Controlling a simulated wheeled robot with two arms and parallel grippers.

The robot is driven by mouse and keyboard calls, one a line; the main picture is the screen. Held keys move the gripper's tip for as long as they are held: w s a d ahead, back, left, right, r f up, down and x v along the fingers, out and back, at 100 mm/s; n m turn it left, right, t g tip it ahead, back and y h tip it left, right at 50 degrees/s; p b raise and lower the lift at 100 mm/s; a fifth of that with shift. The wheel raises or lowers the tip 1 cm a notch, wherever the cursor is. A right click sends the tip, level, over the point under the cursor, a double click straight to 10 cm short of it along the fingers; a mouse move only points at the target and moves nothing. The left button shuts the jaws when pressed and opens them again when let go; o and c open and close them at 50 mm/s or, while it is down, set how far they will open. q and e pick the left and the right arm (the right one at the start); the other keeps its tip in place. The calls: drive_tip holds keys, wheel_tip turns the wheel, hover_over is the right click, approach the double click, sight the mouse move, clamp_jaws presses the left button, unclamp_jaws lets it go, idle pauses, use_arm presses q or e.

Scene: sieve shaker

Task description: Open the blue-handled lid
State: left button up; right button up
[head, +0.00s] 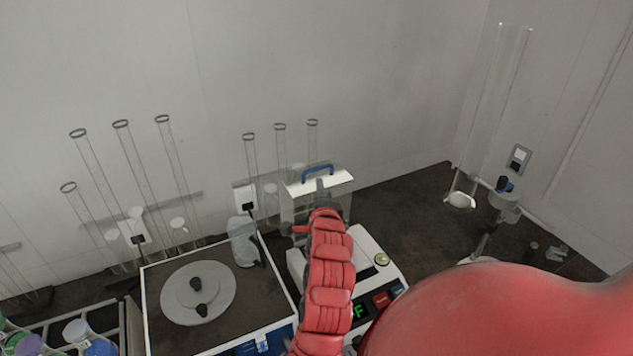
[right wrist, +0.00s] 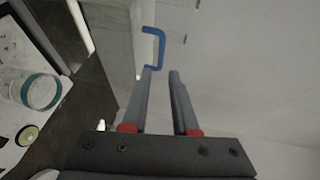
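The blue handle (head: 318,172) sits on top of the pale lid (head: 335,181) of a clear-walled box on the white instrument. The lid appears closed on the box. My right gripper (head: 320,186) is at the near side of the handle. My right arm hides part of the box front. My left gripper is not in view.
The white instrument (head: 374,247) has a lit display and buttons. Left of it is a square machine with a round grey plate (head: 180,292). Tall glass tubes (head: 140,165) stand along the back wall. A tall clear column (head: 490,110) stands at right. Dark counter is bare between.

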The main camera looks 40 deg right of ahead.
sight(317, 170)
drive_tip(key=p+x, duration=0.5)
drive_tip(key=x, duration=0.7)
drive_tip(key=shift+d+r, duration=0.15)
drive_tip(key=shift+d, duration=0.05)
drive_tip(key=shift+c, duration=0.3)
clamp_jaws()
idle(0.8)
